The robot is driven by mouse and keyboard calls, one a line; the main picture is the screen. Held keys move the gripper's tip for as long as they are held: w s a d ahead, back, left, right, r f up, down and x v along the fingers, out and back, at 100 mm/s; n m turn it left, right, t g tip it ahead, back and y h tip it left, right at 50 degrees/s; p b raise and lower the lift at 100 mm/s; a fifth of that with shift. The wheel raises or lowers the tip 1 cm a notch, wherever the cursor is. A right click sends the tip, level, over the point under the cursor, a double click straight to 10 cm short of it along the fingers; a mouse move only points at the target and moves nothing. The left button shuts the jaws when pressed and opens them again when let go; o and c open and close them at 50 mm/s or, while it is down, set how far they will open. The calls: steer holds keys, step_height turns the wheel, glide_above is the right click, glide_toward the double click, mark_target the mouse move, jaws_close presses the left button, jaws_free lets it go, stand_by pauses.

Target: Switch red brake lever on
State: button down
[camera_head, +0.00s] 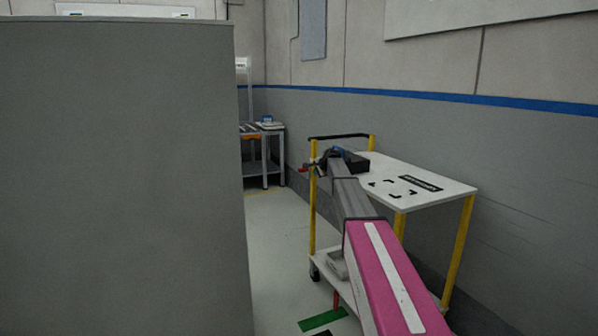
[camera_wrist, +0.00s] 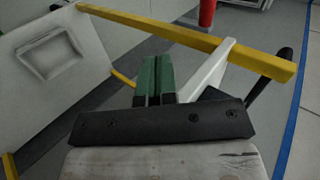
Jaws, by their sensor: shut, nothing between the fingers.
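My gripper (camera_wrist: 154,66) shows its two green fingers pressed together in the wrist view, with nothing between them. In the head view my arm reaches to the left end of a white-topped cart (camera_head: 450,190), and the fingers are hard to make out there. A small red piece (camera_head: 303,170) shows beside the cart's near-left yellow post, close to the arm's end. Another red piece (camera_head: 335,298) shows under the lower shelf near a caster. I cannot tell which, if either, is the brake lever, or its position. A red cylinder (camera_wrist: 207,12) is at the top of the wrist view.
A yellow bar (camera_wrist: 200,40) crosses in front of the fingertips. A white panel with a recess (camera_wrist: 45,58) lies to the left. A black box (camera_head: 352,162) sits on the cart. A large grey panel (camera_head: 120,170) blocks the left; a workbench (camera_head: 262,130) stands behind.

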steer(key=shift+m, duration=0.4)
steer(key=w+r, duration=0.1)
steer(key=w, duration=0.1)
steer(key=w+r, duration=0.1)
steer(key=r, duration=0.1)
steer(key=shift+w+a, duration=0.1)
steer(key=shift+w, duration=0.3)
steer(key=shift+w, duration=0.1)
glide_toward(303, 171)
steer(key=x, duration=0.7)
steer(key=shift+f, duration=0.2)
steer(key=shift+r, duration=0.1)
